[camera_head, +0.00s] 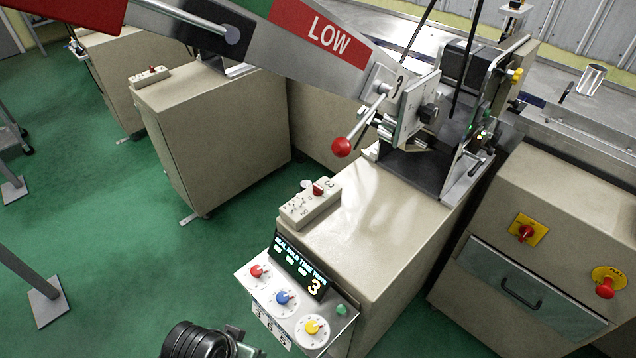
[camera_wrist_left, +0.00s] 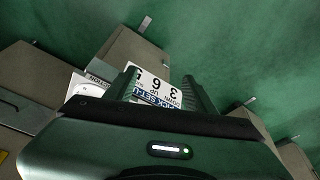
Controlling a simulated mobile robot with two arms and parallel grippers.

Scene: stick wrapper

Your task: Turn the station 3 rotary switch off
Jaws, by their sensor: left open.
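A small beige switch box (camera_head: 310,205) marked 3 sits on top of a beige cabinet and carries a red rotary knob (camera_head: 318,188). My left gripper (camera_head: 238,342) is low at the bottom edge, just left of this panel and apart from the red rotary knob. In the left wrist view, my left gripper (camera_wrist_left: 160,90) is open, with a white printed label (camera_wrist_left: 150,88) showing between its fingers. My right gripper is out of view.
At right, another cabinet has a red switch on a yellow plate (camera_head: 526,232) and a red knob (camera_head: 605,287). Open green floor (camera_head: 130,260) lies left.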

